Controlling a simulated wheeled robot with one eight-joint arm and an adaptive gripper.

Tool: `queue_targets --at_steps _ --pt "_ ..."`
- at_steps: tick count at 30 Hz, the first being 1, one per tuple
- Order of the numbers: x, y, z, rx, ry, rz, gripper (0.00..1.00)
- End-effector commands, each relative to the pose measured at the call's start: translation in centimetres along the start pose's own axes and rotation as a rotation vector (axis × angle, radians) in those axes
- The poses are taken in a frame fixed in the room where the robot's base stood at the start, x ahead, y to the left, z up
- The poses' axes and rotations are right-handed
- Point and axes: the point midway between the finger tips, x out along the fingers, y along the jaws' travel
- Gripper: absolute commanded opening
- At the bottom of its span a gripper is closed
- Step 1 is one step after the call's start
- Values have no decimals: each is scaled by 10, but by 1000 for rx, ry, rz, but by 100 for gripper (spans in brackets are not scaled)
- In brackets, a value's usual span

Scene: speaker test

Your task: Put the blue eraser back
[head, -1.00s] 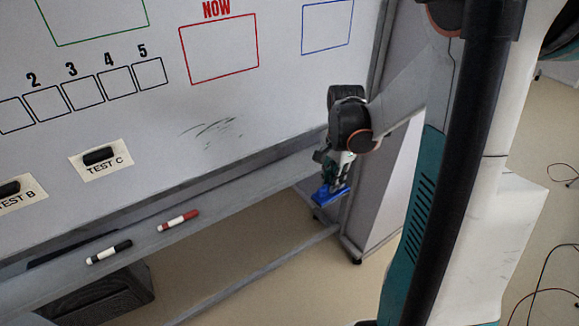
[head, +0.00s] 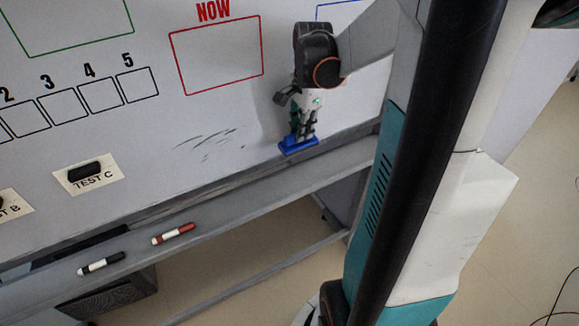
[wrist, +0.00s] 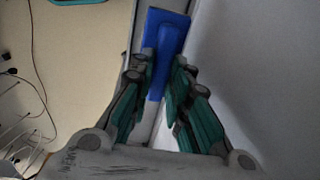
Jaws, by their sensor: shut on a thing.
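The blue eraser (head: 299,146) is held by my gripper (head: 300,136) in front of the lower part of the whiteboard, to the right of the grey smudges. In the wrist view the eraser (wrist: 166,35) lies between the fingers of my gripper (wrist: 162,90), its far end sticking out past the tips. The fingers are shut on it. The grey tray ledge (head: 222,211) runs along the board's bottom edge, below the eraser in the head view. I cannot tell whether the eraser touches the board.
A red marker (head: 174,234) and a black marker (head: 101,264) lie on the ledge, left of my gripper. A black magnet (head: 84,171) sits on the TEST C label. The ledge right of the red marker looks clear. Grey smudges (head: 207,143) mark the board.

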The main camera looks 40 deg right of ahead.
Motion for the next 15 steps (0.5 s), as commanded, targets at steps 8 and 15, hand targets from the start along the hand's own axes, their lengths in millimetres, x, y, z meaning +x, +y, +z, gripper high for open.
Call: queue_targets --at_steps 8,15 --pt "72 6 -1 -1 0 0 0" --pt "112 10 -2 -2 0 0 0"
